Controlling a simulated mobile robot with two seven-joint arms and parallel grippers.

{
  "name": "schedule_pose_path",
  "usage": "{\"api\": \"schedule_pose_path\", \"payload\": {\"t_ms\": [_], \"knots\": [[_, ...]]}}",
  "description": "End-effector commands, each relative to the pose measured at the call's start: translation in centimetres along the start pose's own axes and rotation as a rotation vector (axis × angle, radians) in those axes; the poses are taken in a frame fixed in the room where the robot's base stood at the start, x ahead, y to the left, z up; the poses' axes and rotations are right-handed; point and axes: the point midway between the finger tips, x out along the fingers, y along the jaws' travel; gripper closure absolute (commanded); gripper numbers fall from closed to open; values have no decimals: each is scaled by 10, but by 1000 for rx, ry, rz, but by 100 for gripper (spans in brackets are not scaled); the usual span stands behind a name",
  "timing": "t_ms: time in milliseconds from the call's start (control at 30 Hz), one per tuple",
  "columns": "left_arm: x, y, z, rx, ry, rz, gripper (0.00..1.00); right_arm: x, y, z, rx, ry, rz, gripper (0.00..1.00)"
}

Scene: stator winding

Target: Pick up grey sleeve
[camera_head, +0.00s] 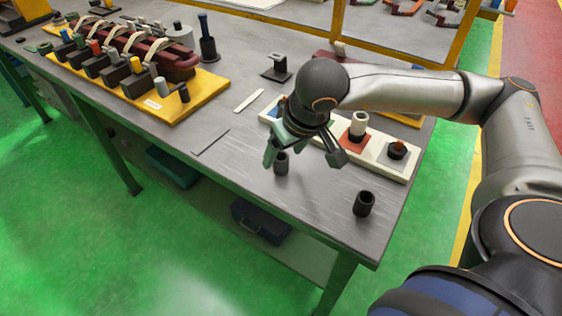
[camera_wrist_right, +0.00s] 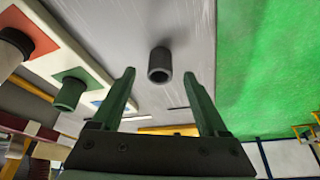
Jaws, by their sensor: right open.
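A dark grey sleeve (camera_head: 281,163) stands upright on the bare table top, near its front edge. In the right wrist view the grey sleeve (camera_wrist_right: 160,65) shows its open end, beyond and between my fingertips. My right gripper (camera_head: 302,154) is open and empty, its fingers spread above the table close to the sleeve. In the right wrist view the gripper (camera_wrist_right: 159,78) has a finger on each side, with no contact visible. A second dark sleeve (camera_head: 364,204) stands farther right, near the table corner. My left gripper is out of view.
A white tray (camera_head: 383,165) with coloured squares and parts lies behind my right gripper, partly hidden by it. A yellow board (camera_head: 205,98) with several blocks and a dark red body stands at the left. A thin strip (camera_head: 211,141) lies on the table.

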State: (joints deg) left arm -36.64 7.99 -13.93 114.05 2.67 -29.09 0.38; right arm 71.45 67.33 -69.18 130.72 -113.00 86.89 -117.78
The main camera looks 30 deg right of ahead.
Motion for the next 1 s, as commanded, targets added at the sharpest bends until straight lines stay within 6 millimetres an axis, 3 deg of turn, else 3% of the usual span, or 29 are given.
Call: {"api": "schedule_pose_path", "payload": {"t_ms": [200, 500, 1000], "knots": [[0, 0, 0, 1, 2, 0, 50, 31, 1, 1, 2, -2, 0, 23], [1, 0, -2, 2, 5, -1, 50, 35, 0, 0, 1, -1, -1, 24], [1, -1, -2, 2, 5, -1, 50, 34, 0, 0, 1, 0, 0, 81]]}}
